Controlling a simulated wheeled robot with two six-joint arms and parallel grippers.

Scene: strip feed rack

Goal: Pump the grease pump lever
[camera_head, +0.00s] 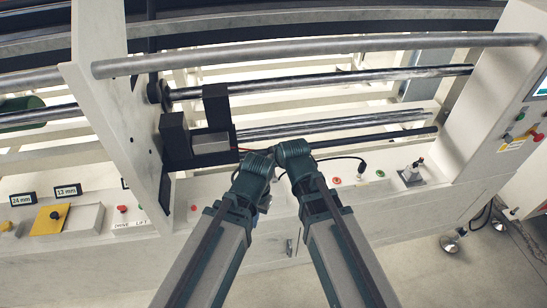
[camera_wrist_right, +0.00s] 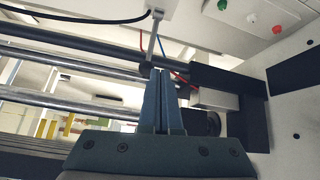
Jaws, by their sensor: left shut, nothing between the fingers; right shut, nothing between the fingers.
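A thin grey rod with a dark knob (camera_wrist_right: 148,66), apparently the grease pump lever, rises from a small pale mount (camera_wrist_right: 157,12) in the right wrist view. It is hard to make out in the head view, where my arms cover that spot. My right gripper (camera_wrist_right: 164,76) is shut and empty, its fingertips close to the knob. I cannot tell whether they touch. In the head view my left gripper (camera_head: 265,203) is partly visible between the two forearms. It is shut and empty. The right gripper is hidden there behind its own arm.
Steel rollers (camera_head: 320,82) cross above the console between a pale side plate (camera_head: 118,130) and a right-hand cabinet (camera_head: 490,100). A black block (camera_head: 175,136) sits on the plate. A black cable, red button (camera_head: 337,180) and green button (camera_head: 380,174) lie to the right.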

